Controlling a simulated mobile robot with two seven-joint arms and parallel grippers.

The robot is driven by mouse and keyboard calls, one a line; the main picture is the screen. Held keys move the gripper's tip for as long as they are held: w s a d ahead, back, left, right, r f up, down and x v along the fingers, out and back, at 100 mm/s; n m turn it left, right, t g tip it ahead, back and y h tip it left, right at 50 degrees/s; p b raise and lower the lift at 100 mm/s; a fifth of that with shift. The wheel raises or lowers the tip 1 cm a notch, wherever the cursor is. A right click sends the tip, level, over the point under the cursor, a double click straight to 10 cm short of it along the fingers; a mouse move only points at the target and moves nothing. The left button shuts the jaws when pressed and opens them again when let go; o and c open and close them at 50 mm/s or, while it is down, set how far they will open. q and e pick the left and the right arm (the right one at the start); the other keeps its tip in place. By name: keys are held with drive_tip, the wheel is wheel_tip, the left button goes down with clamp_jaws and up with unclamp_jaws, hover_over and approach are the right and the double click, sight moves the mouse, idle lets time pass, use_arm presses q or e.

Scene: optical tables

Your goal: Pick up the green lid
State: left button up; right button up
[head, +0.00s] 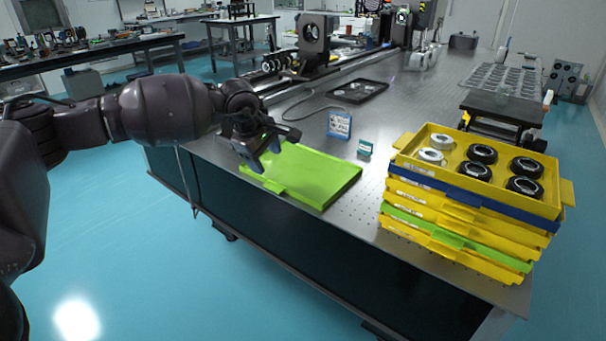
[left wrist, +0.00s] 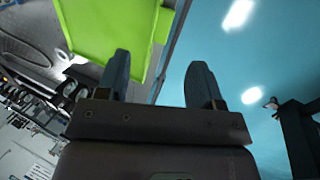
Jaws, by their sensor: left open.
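The green lid (head: 312,178) lies flat on the optical table near its front edge in the head view. It is a bright green rectangle with a small tab on its front side. My left gripper (head: 262,160) is over the lid's left end, open and with nothing between its fingers. In the left wrist view the lid (left wrist: 105,32) fills the top left. There my left gripper's two fingers (left wrist: 165,85) stand apart, with the lid's edge and the blue floor beyond them. Whether a finger touches the lid cannot be told. My right gripper is not in view.
A stack of yellow, blue and green trays (head: 408,172) stands at the table's right front, with several black and white rings in the top one. A black tray (head: 358,91) lies farther back.

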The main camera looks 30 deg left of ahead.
use_arm(q)
drive_tip(key=b, duration=0.1)
hover_over(280, 189)
drive_tip(key=s, duration=0.2)
drive_tip(key=shift+m, duration=0.3)
drive_tip(key=f, duration=0.6)
drive_tip(key=shift+a+f, duration=0.2)
drive_tip(key=shift+a, duration=0.2)
drive_tip(key=x, duration=0.1)
drive_tip(key=b+x, duration=0.1)
drive_tip(key=x, duration=0.2)
drive_tip(key=shift+s+d+f+b, duration=0.1)
drive_tip(key=shift+d+f+b, duration=0.1)
drive_tip(key=shift+d+b, duration=0.1)
drive_tip(key=shift+f, duration=0.15)
drive_tip(key=shift+c, duration=0.6)
drive_tip(key=c, duration=0.7)
clamp_jaws()
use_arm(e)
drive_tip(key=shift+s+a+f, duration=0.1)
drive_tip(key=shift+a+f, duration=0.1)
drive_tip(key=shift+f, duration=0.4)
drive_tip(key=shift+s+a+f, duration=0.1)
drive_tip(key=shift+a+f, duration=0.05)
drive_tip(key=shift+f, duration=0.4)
